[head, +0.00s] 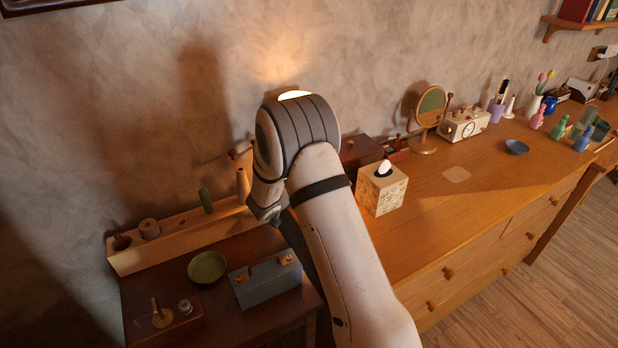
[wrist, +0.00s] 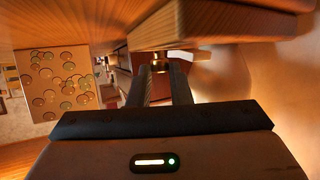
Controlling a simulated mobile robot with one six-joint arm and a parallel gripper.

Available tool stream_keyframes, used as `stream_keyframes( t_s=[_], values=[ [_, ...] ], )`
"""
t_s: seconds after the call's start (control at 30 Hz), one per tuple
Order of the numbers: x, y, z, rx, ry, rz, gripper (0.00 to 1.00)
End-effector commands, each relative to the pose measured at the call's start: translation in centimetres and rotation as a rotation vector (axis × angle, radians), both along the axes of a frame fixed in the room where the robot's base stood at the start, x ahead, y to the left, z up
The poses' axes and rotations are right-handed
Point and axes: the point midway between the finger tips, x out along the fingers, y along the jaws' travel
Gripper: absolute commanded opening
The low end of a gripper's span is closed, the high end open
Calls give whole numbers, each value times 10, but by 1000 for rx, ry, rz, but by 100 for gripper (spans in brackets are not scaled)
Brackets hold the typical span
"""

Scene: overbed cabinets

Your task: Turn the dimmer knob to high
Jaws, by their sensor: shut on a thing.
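In the wrist view a small brass-coloured knob (wrist: 160,63) sits under the edge of a wooden block (wrist: 205,22). It looks like the dimmer knob, but its markings and setting cannot be read. My gripper (wrist: 160,72) has its two dark fingers on either side of the knob, shut on it. In the head view my arm hides the knob and the fingertips. A lit lamp top (head: 295,94) shows just above my wrist and casts a warm glow on the wall.
A patterned tissue box (head: 381,190) stands on the long dresser (head: 440,215) to the right of my arm. A blue-grey box (head: 265,281) and a green bowl (head: 207,267) are on the lower dark table at left. A round mirror (head: 431,106) stands farther back.

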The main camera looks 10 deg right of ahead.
Motion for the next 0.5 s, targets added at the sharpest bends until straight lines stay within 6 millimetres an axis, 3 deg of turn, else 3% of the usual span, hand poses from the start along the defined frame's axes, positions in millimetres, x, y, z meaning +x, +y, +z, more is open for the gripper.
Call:
stream_keyframes(
  t_s=[0.5],
  values=[
    [4,1,1,-1,-3,-174,0]
  ],
)
